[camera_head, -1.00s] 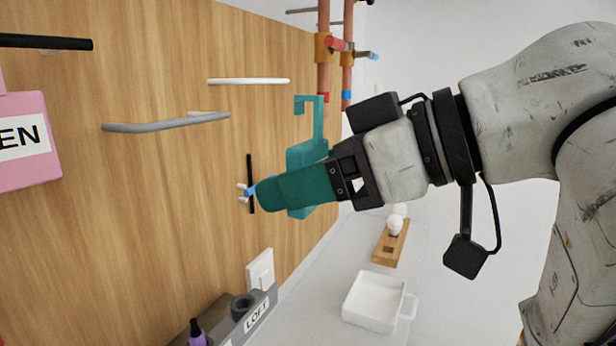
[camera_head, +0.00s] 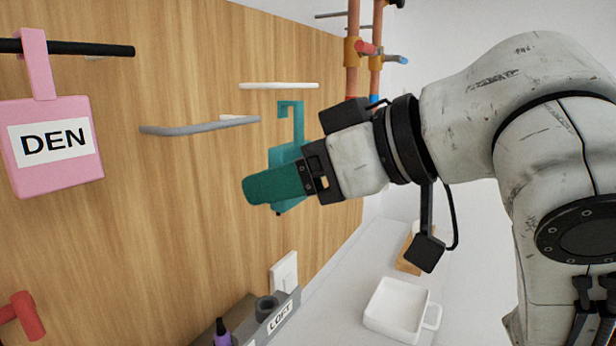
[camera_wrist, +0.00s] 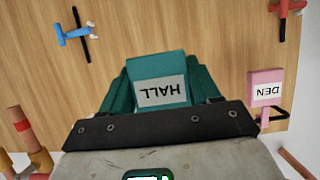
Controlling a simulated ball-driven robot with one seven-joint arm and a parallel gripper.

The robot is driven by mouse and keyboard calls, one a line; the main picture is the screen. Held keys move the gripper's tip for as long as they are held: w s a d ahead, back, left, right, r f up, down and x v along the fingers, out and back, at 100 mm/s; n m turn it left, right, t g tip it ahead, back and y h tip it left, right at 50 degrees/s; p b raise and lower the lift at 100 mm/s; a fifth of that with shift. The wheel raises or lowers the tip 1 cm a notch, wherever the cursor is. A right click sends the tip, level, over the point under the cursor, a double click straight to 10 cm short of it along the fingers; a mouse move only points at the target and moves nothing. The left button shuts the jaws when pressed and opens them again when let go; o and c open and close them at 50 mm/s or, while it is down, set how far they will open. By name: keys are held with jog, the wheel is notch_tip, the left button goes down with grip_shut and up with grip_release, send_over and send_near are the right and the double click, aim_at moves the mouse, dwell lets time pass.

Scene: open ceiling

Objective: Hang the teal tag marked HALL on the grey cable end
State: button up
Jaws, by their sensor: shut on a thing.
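The teal HALL tag (camera_head: 289,158) is held upright in my gripper (camera_head: 262,187), which is shut on its body. The tag's hook (camera_head: 291,104) points up, its short lip on the left. In the wrist view, the tag (camera_wrist: 158,68) sits between both fingers, with its HALL label (camera_wrist: 161,91) upside down. The grey cable end (camera_head: 195,127) sticks out from the wooden board. Its tip lies just left of the hook in the head view, and the two appear apart. Their depth gap is hard to tell. The cable does not show in the wrist view.
A pink DEN tag (camera_head: 54,148) hangs on a black rod (camera_head: 115,51) at left. A white rod (camera_head: 279,86) is above the grey one. Copper pipes (camera_head: 352,50) stand behind my arm. A LOFT block (camera_head: 266,325) and white tray (camera_head: 399,309) are below.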

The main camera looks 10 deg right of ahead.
jog(key=shift+w+a+p, duration=0.6)
jog(key=shift+w+a, duration=2.5)
jog(key=shift+r+p, duration=0.1)
jog(key=shift+p, duration=0.3)
jog(key=shift+f+b, duration=0.4)
jog(key=shift+f, duration=0.4)
jog(key=o, duration=1.1)
